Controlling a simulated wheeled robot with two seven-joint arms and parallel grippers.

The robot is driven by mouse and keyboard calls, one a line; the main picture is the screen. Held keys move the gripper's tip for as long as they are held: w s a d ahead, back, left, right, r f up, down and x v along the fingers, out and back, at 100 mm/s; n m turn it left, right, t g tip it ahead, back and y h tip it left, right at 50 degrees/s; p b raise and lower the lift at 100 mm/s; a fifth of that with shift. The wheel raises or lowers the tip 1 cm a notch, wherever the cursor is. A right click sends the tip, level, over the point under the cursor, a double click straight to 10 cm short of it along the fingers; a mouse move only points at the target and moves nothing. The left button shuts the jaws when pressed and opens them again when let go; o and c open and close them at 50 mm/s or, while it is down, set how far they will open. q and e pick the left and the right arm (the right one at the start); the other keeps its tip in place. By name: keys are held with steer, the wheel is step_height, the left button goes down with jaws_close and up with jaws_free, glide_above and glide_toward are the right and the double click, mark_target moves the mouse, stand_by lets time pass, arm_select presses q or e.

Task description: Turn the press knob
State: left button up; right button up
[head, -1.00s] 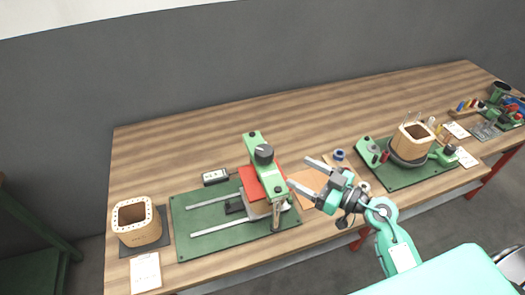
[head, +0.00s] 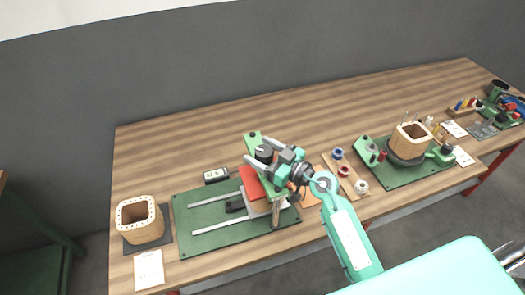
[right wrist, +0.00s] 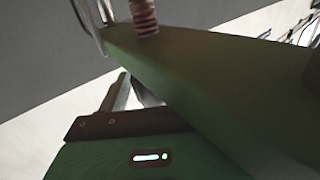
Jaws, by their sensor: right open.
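The press is a green arm (head: 252,138) standing over a red block (head: 252,186) on a green base plate (head: 192,215). Its dark round knob (head: 264,153) sits on top of the arm. In the head view my right gripper (head: 254,150) is open, with its two fingers on either side of the knob. I cannot tell whether they touch it. The right wrist view is filled by close green surfaces (right wrist: 215,95) and a ribbed brown post (right wrist: 144,15); the knob cannot be made out there. My left gripper is not in view.
A small display (head: 216,175) lies behind the base plate. A wooden coil form (head: 140,217) and a paper sheet (head: 149,269) are at the left. Spools (head: 338,153) and a winding station (head: 379,181) stand to the right. The table behind the press is clear.

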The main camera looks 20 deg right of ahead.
steer(key=shift+c, duration=0.2)
steer(key=c, duration=0.9)
steer(key=shift+c, duration=0.2)
steer(key=shift+n+g+y, duration=0.3)
steer(key=shift+y, duration=0.1)
